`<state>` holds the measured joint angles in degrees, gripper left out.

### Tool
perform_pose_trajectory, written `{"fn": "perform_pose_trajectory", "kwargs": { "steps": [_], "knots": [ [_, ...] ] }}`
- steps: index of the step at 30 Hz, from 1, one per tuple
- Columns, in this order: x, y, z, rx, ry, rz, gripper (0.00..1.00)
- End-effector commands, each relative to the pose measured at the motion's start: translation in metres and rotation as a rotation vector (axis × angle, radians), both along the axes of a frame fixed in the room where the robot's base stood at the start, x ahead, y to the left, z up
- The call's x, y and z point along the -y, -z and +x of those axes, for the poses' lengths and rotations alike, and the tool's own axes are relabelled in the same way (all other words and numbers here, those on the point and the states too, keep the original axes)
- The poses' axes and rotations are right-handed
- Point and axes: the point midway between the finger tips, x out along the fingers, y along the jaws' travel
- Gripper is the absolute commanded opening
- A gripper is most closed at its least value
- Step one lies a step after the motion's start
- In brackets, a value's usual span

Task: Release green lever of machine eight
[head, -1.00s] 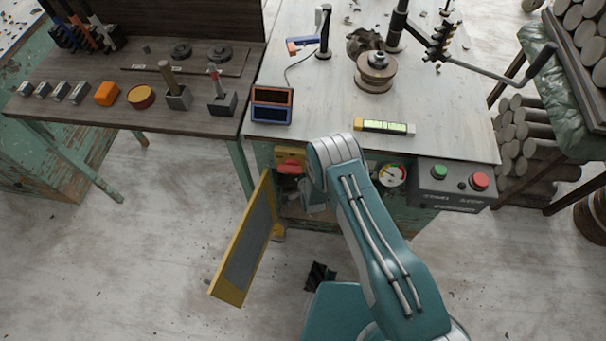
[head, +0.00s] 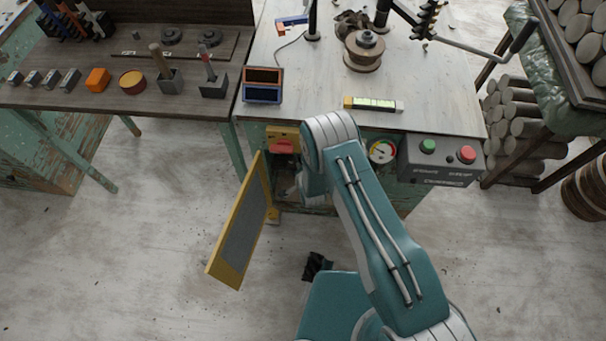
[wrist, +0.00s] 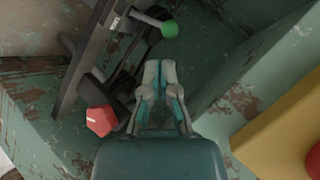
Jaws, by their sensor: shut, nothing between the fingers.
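In the wrist view, a lever with a round green knob (wrist: 169,29) sticks out from a dark metal mechanism (wrist: 92,55). A red faceted knob (wrist: 101,120) sits lower left on the same mechanism. My gripper (wrist: 160,66) is shut and empty, its fingertips pointing up toward the green knob, a little below it in the picture and apparently not touching. In the head view my arm reaches to the opening below the workbench (head: 440,92); the green lever is hidden there and my gripper is mostly hidden behind the arm.
A yellow-framed door (head: 230,275) stands open left of my arm. A yellow box with a red handle (head: 283,146) is above the opening. A gauge (head: 382,151) and a control box (head: 440,172) with green and red buttons are to the right. Peeling green walls surround my gripper.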

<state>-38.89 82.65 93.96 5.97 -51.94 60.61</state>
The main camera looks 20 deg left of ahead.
Motion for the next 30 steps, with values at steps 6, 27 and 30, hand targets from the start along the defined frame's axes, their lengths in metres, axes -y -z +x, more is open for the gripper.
{"fn": "perform_pose_trajectory", "kwargs": {
  "steps": [6,27,30],
  "knots": [
    [0.017,-0.023,-0.024,-0.001,0.001,0.004,0.0],
    [0.027,-0.038,-0.043,0.0,0.001,0.003,0.0],
    [0.027,-0.038,-0.043,0.0,0.001,0.003,0.0]
  ]
}}
